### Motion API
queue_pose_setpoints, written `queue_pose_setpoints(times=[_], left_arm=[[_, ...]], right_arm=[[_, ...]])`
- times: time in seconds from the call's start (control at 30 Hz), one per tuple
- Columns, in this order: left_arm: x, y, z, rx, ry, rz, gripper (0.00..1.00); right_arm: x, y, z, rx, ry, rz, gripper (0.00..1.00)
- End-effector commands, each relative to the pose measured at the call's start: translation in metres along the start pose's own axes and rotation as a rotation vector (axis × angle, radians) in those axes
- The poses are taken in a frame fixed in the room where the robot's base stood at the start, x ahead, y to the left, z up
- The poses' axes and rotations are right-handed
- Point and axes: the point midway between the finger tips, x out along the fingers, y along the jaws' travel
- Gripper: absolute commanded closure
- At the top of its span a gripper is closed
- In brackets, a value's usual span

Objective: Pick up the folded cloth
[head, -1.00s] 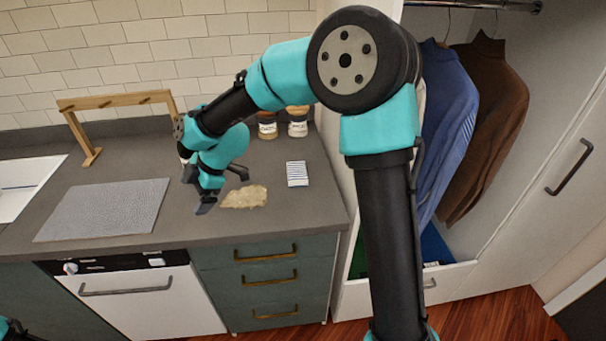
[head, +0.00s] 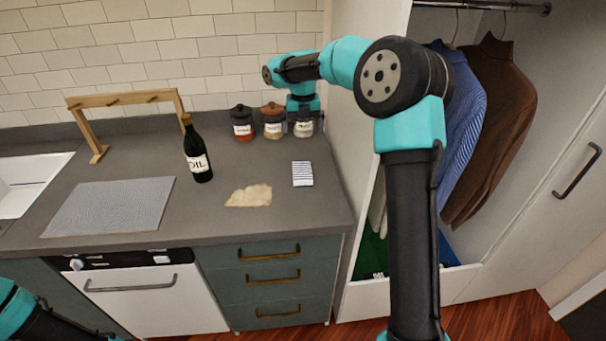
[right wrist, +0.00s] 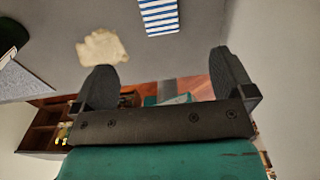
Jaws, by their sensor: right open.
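The folded cloth (head: 303,174), white with blue stripes, lies flat on the grey counter near its right end. It also shows at the top of the right wrist view (right wrist: 160,15). My right gripper (right wrist: 163,65) is open, with nothing between its fingers; the cloth lies beyond the fingertips, apart from them. In the head view my right wrist is above the back of the counter by the jars, and the fingers are hard to make out there. Only part of my left arm shows at the lower left; its gripper is out of frame.
A crumpled beige piece (head: 249,196) lies left of the cloth. An oil bottle (head: 197,150) stands farther left, by a grey mat (head: 110,207) and wooden rack (head: 125,98). Several jars (head: 242,122) stand at the back. A wardrobe side panel (head: 362,100) rises at the right.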

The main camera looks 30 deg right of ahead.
Motion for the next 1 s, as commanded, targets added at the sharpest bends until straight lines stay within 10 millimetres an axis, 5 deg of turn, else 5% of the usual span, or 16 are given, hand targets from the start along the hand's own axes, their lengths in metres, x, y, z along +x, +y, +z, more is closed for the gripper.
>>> queue_pose_setpoints(times=[0.17, 0.73, 1.0], left_arm=[[0.0, 0.0, 0.0, 0.0, 0.0, 0.0, 0.0], [0.0, 0.0, 0.0, 0.0, 0.0, 0.0, 0.0], [0.0, 0.0, 0.0, 0.0, 0.0, 0.0, 0.0]], right_arm=[[0.013, 0.0, -0.001, 0.0, 0.004, -0.001, 0.0], [0.107, 0.001, -0.001, 0.001, 0.004, 0.001, 0.0], [0.122, 0.001, -0.001, 0.002, 0.001, 0.002, 0.0]])
